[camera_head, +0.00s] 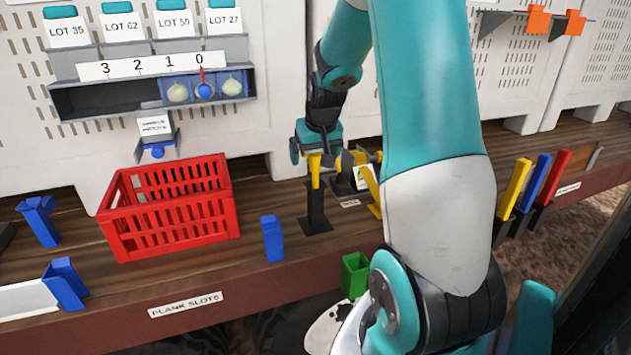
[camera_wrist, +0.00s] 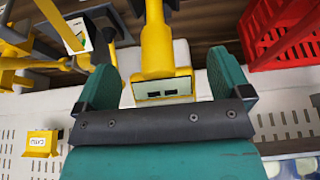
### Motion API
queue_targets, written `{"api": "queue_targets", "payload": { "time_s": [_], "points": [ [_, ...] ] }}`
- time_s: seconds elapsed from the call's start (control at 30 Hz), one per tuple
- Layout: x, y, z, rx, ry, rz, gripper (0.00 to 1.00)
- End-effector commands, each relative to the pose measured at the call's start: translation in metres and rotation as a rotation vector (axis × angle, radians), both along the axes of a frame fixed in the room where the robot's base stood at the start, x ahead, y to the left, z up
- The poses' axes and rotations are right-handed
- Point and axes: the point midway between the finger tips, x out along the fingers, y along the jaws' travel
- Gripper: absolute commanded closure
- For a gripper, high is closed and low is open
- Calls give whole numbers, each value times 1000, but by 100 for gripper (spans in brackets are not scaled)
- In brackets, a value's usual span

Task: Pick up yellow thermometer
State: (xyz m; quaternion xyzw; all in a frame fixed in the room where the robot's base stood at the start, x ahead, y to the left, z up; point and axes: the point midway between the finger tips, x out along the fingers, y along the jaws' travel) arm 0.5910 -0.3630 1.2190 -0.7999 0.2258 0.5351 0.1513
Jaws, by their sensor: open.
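The yellow thermometer (camera_head: 315,172) stands upright in a black stand (camera_head: 317,212) on the wooden bench in the head view. In the wrist view the yellow thermometer (camera_wrist: 156,45) lies between my two green fingers, with a small dark display on its near end. My gripper (camera_head: 312,155) is around the thermometer's upper part in the head view. In the wrist view my gripper (camera_wrist: 162,60) is open, with a visible gap between each finger and the thermometer. The thermometer's top is partly hidden by my gripper in the head view.
A red crate (camera_head: 170,240) stands left of the stand. A blue block (camera_head: 272,238) is near the bench edge. Another yellow item (camera_head: 372,190) stands close on the right, partly behind my arm. Yellow, blue and red bars (camera_head: 535,185) stand further right.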

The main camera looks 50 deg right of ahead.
Motion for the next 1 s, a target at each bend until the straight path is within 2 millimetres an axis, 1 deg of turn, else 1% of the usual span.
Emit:
{"api": "queue_targets", "payload": {
  "time_s": [0.13, 0.33, 0.37, 0.4, 0.47, 0.5, 0.57, 0.6, 0.63, 0.67, 0.87, 1.0],
  "points": [
    [4, -2, -10, 0, 0, 1, 4],
    [4, -2, -11, -1, -1, 1, 4],
    [4, -2, -11, -1, -1, 1, 9],
    [4, -2, -11, -1, -1, 1, 18],
    [4, -2, -11, -1, -1, 1, 32],
    [4, -2, -11, -1, -1, 1, 41],
    [4, -2, -11, -1, -1, 1, 55],
    [4, -2, -11, -1, -1, 1, 64],
    [4, -2, -11, -1, -1, 1, 71],
    [4, -2, -10, -1, -2, 1, 73],
    [4, -2, -10, -1, -2, 1, 73],
    [5, -3, -5, -3, -4, 1, 73]
  ]
}}
